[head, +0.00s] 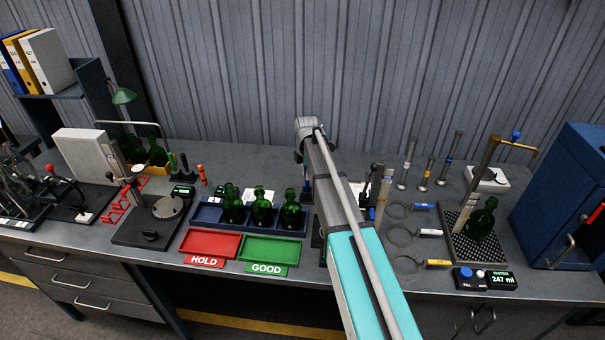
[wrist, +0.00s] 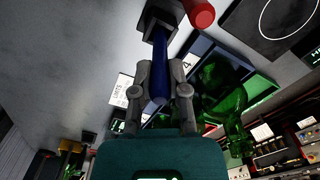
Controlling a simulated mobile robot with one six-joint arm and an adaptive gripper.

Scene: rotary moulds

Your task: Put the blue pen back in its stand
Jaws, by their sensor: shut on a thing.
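In the wrist view my gripper (wrist: 160,70) is shut on the blue pen (wrist: 159,82), with a grey finger on each side of it. The pen's far end meets or overlaps a dark square stand (wrist: 153,22) at the top of the view. I cannot tell whether the pen is inside the stand or only in front of it. A red cylindrical piece (wrist: 201,14) is right beside the stand. In the head view my arm hides most of the gripper, and I cannot make out the pen there.
A blue tray (head: 208,214) with several green bottles stands mid-bench. The red HOLD tray (head: 210,244) and green GOOD tray (head: 270,249) lie in front. A turntable (head: 167,207) is at left; ring holders (head: 400,235) are at right. The back of the bench has some bare room.

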